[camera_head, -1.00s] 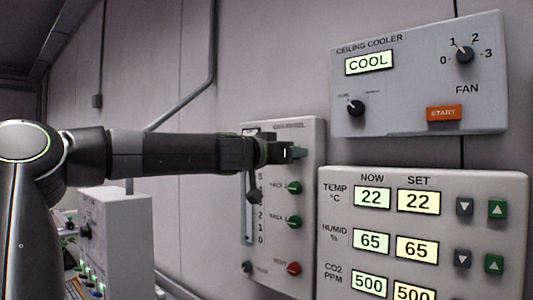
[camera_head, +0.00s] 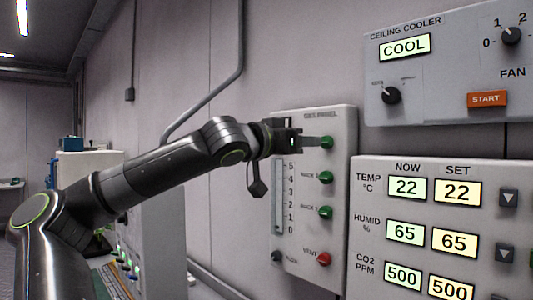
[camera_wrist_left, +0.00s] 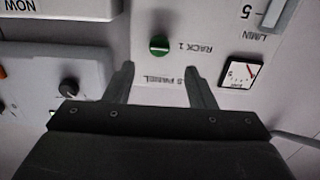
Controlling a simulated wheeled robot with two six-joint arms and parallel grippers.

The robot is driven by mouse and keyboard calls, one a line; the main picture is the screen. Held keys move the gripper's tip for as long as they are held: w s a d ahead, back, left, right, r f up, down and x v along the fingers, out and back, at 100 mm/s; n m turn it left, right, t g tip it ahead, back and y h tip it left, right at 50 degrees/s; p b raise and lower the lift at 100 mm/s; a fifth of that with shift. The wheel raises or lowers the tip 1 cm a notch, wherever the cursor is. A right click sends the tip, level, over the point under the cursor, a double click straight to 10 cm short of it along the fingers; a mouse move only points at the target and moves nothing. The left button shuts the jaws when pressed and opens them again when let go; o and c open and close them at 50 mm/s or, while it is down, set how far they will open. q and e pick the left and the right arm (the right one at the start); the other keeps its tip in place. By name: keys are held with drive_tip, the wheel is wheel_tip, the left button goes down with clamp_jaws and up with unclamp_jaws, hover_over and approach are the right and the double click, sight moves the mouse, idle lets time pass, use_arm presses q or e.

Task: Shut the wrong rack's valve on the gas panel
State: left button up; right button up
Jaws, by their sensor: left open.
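The gas panel (camera_head: 345,240) is a pale box on the wall in the head view. It carries a top green valve (camera_head: 326,142), a middle green valve (camera_head: 326,177), a lower green valve (camera_head: 325,212) and a red vent knob (camera_head: 324,258). My left gripper (camera_head: 316,141) is open at the top green valve. In the left wrist view, the panel appears upside down, and the green valve labelled RACK 1 (camera_wrist_left: 159,45) lies just beyond and between the fingertips of my left gripper (camera_wrist_left: 159,68). Contact cannot be told. My right gripper is not in view.
The ceiling cooler box (camera_head: 440,105) is up and to the right. The temperature and humidity panel (camera_head: 375,167) stands close to the gas panel's right edge. A flow gauge tube (camera_head: 278,205) is on the panel's left. A wall pipe (camera_head: 240,50) runs at left.

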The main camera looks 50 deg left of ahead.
use_arm(q)
drive_tip(key=s+d+b, duration=0.1)
drive_tip(key=s+b, duration=0.5)
drive_tip(key=s, duration=0.3)
drive_tip(key=shift+s+b, duration=0.25)
drive_tip(key=shift+b, duration=0.05)
drive_tip(key=shift+f, duration=0.1)
